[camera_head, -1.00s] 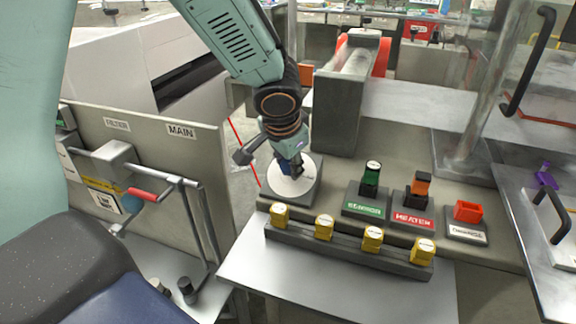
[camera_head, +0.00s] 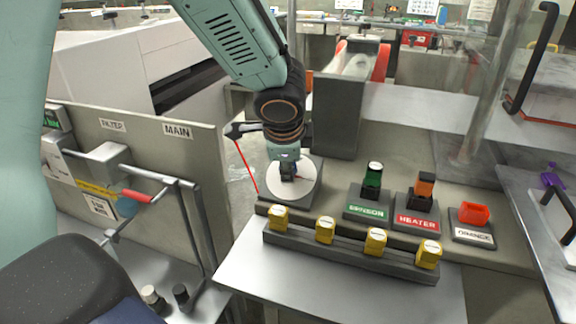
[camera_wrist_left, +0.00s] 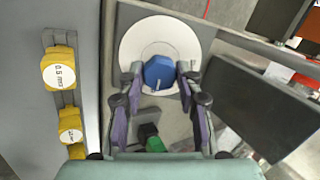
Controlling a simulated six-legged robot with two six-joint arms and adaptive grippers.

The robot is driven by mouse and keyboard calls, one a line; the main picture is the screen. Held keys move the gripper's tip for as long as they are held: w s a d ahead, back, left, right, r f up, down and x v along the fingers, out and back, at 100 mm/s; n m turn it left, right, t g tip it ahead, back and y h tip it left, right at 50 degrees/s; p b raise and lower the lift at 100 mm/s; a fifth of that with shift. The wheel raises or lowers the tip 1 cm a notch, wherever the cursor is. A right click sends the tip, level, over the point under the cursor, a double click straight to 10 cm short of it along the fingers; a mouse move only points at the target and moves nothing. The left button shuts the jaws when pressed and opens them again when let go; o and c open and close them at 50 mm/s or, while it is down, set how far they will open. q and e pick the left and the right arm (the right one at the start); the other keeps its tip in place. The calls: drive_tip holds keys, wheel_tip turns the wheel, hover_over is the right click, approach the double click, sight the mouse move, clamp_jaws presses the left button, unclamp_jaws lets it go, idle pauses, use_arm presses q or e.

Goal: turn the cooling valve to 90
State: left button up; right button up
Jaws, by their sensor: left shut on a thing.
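The valve's white round dial (camera_head: 306,188) sits on a grey block at the left end of the console, and it also shows in the left wrist view (camera_wrist_left: 130,42). A blue knob (camera_wrist_left: 160,72) with a pale pointer line stands at the dial's centre. My left gripper (camera_head: 288,176) comes down on it from above. In the left wrist view its two fingers (camera_wrist_left: 160,82) lie on either side of the knob, shut on it. The dial's scale is too small to read. My right gripper is not in view.
A rail with several yellow knobs (camera_head: 325,230) runs in front of the dial. A panel marked MAIN (camera_head: 178,131) stands at left.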

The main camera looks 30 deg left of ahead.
use_arm(q)
drive_tip(key=shift+m, duration=0.3)
drive_tip(key=o, duration=1.2)
drive_tip(key=shift+c, duration=0.2)
drive_tip(key=v, duration=0.7)
drive_tip(key=shift+r, duration=0.2)
drive_tip(key=shift+s, duration=0.2)
